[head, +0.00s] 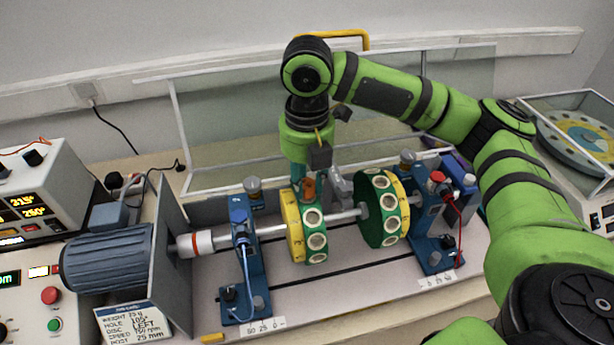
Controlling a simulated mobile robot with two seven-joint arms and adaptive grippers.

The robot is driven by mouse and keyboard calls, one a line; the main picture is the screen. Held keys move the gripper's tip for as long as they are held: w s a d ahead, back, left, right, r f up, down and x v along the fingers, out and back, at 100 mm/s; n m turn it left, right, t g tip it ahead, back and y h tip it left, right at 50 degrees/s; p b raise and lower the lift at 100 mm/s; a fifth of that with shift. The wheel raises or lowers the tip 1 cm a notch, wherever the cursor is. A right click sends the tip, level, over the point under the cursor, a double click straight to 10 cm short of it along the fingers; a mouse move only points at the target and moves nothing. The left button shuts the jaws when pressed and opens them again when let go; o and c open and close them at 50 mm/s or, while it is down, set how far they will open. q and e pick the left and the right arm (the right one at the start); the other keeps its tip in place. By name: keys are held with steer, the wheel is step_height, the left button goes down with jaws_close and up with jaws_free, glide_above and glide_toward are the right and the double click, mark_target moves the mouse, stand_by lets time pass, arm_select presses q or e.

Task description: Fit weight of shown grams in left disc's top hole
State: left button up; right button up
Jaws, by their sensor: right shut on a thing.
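The left disc (294,232), yellow and green with pale round holes in its rim, sits on the silver shaft. My right gripper (312,182) points down just above the disc's top. It is shut on a small orange-brown piece, probably the weight (308,188), at the disc's upper rim. The gripper partly hides it, and I cannot tell whether it is inside the top hole or just above it. A card (133,322) at the lower left shows a weight in grams, which is hard to read, and "LEFT" for the disc. My left gripper is not in view.
The right disc (380,222) shares the shaft between two blue posts (243,250). A blue motor (108,262) stands at the left behind a grey plate. A clear guard (220,125) stands open behind. Control boxes (40,205) are at far left.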

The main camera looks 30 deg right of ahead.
steer(key=shift+f, duration=0.45)
steer(key=o, duration=1)
steer(key=shift+r, duration=0.1)
step_height(320, 180, up, 12)
steer(key=shift+f, duration=0.1)
stand_by(0.3)
